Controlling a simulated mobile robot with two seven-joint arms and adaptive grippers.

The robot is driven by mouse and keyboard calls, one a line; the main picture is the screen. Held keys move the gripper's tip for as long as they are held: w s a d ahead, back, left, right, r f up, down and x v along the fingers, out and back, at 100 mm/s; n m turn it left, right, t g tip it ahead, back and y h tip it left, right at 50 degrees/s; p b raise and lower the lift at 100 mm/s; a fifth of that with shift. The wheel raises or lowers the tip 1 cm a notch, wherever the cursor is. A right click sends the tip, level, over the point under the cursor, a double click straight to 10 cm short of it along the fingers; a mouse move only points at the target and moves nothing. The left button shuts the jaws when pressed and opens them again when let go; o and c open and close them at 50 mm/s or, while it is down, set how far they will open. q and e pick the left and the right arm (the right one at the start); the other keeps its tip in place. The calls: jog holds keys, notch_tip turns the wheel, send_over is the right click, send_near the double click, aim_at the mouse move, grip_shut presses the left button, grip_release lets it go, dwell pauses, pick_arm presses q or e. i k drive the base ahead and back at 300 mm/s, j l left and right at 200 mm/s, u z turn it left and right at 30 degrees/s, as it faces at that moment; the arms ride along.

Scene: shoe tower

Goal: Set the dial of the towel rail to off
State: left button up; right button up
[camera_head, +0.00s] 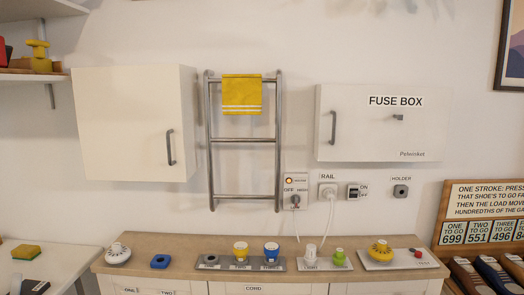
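The towel rail (278,150) is a grey metal ladder on the wall, with a yellow towel (242,92) over its top bar. The dial (295,200) is a small dark knob on a pale plate just right of the rail's lower end. The plate carries the word OFF at its left, more small lettering at its right and a glowing orange lamp (289,181) above. The dial's exact pointing direction is too small to tell. Neither of my grippers is in view.
Right of the dial are a RAIL socket (328,190) with a white cord, an ON switch (353,191) and a HOLDER fitting (401,191). A counter (215,246) below bears several small devices. A white cabinet (125,120) and fuse box (370,135) flank the rail.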

aim_at(296, 199)
jog(key=i+j+z, duration=0.2)
jog(key=i+j, duration=0.2)
jog(key=i+j+z, duration=0.15)
jog(key=i+j, duration=0.25)
jog(key=j, duration=0.15)
